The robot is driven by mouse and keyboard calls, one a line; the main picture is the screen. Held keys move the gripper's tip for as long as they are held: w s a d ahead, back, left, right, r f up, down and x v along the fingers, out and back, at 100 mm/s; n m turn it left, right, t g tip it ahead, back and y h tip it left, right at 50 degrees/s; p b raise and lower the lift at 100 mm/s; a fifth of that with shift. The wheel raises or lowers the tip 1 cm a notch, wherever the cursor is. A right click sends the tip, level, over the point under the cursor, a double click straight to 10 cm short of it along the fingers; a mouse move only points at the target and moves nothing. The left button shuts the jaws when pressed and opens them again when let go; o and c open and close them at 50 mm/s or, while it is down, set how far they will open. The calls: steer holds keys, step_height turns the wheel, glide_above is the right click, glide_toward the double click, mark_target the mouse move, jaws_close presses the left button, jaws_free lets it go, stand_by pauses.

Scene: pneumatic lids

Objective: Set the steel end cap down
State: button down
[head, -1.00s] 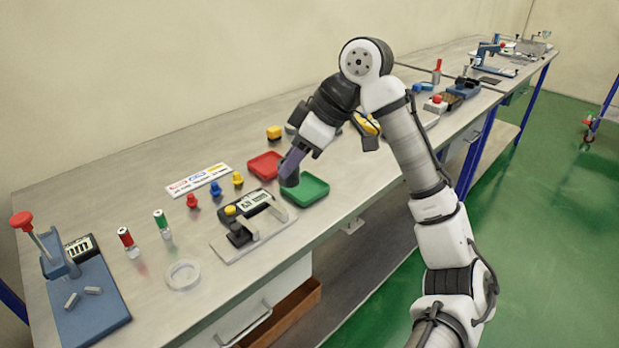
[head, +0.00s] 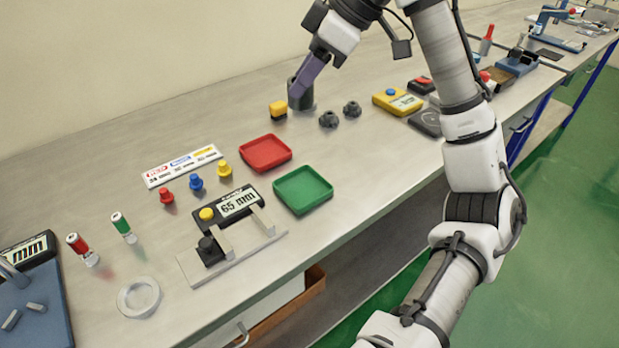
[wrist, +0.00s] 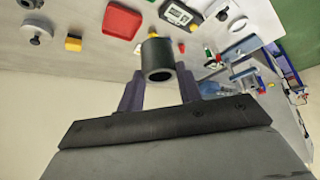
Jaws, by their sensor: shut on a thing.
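My gripper (head: 308,82) is shut on a dark grey hollow cylinder, which I take to be the steel end cap (head: 301,98). It is roughly upright at the bench's back half, just right of a yellow block. Its lower end is at or just above the bench top; I cannot tell if it touches. In the wrist view the end cap (wrist: 158,58) sits between the purple fingers of my gripper (wrist: 160,85), its round opening facing the camera. Two small dark knobbed parts (head: 328,119) (head: 352,109) stand to its right.
The yellow block (head: 278,110) stands close by on the left. A red tray (head: 265,153) and a green tray (head: 302,190) lie nearer the front. A gauge reading 65 mm (head: 240,204) is left of them. A yellow device (head: 398,101) lies right. Bench behind the cap is clear.

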steer(key=shift+w+f, duration=0.1)
step_height(320, 180, down, 20)
steer(key=shift+r+p, duration=0.2)
steer(key=shift+p, duration=0.3)
steer(key=shift+f, duration=0.15)
steer(key=c, duration=1)
jaws_free()
steer(key=shift+o, duration=0.3)
steer(key=b+v, duration=0.1)
steer(key=v, duration=1.1)
steer(key=shift+r+b, duration=0.25)
steer(key=shift+b, duration=0.05)
